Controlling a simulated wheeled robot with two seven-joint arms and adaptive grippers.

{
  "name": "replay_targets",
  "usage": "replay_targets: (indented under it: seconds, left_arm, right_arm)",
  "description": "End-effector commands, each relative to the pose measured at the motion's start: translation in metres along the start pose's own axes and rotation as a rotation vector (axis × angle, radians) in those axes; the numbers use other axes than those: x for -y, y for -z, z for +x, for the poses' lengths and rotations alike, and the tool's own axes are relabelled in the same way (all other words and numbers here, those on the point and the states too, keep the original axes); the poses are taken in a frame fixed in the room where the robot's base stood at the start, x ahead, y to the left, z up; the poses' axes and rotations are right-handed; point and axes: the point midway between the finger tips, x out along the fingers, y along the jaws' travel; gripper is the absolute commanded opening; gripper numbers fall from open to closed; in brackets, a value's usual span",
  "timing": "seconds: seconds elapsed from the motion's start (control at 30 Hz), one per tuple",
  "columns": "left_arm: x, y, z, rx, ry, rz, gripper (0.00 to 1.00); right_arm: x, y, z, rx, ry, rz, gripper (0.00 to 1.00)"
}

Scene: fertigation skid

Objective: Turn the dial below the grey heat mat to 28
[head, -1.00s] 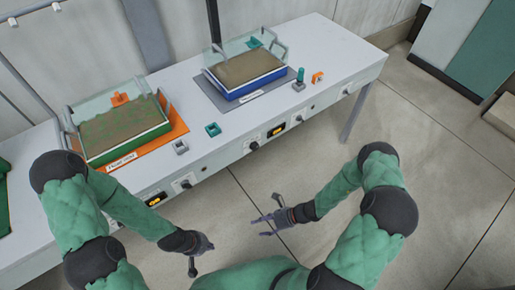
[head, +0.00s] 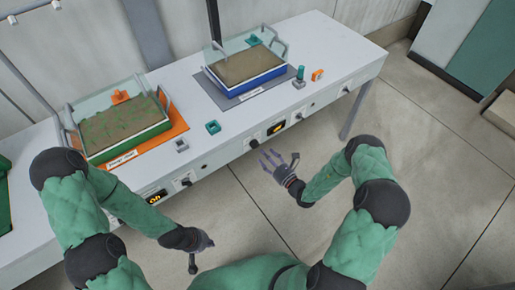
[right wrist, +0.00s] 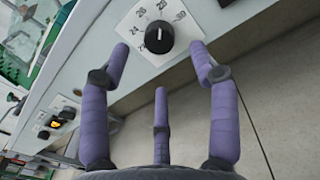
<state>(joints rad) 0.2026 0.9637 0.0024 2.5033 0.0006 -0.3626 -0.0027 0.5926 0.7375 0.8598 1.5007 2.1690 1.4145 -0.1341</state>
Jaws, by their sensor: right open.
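The grey heat mat (head: 213,96) lies on the bench under a blue soil tray (head: 246,76) in the head view. Below it, on the bench's front face, is a black dial (head: 254,144). In the right wrist view a black dial (right wrist: 159,37) on a white plate shows close up, with 24, 26, 28 and 30 around it.
An orange mat (head: 180,137) with a green tray (head: 125,130) is further left. Another knob (head: 186,182) and lit display (head: 155,197) sit below it. A lit display (head: 277,128) is right of the dial. Open floor lies in front of the bench.

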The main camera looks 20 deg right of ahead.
Motion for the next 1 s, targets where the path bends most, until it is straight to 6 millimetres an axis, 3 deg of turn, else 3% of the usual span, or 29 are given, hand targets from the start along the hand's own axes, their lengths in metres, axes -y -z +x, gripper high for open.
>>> replay_targets:
  seconds: [0.1,0.33,0.77,0.8,1.0]
  left_arm:
    - [0.003,0.0,0.008,0.0,0.0,0.0,0.0]
    - [0.005,0.001,0.015,0.0,0.0,0.0,0.0]
    - [0.006,0.001,0.017,0.0,0.0,0.0,0.0]
    - [0.006,0.001,0.017,0.0,0.0,0.0,0.0]
    - [0.006,0.001,0.017,0.0,0.0,0.0,0.0]
  right_arm:
    - [-0.001,0.002,0.023,0.001,-0.005,0.0,0.61]
    - [-0.001,0.002,0.052,0.0,-0.003,0.001,0.61]
    - [-0.001,0.0,0.063,-0.001,-0.001,0.002,0.61]
    - [-0.001,0.0,0.063,-0.001,-0.001,0.002,0.58]
    - [-0.001,0.0,0.063,-0.001,-0.001,0.002,0.05]
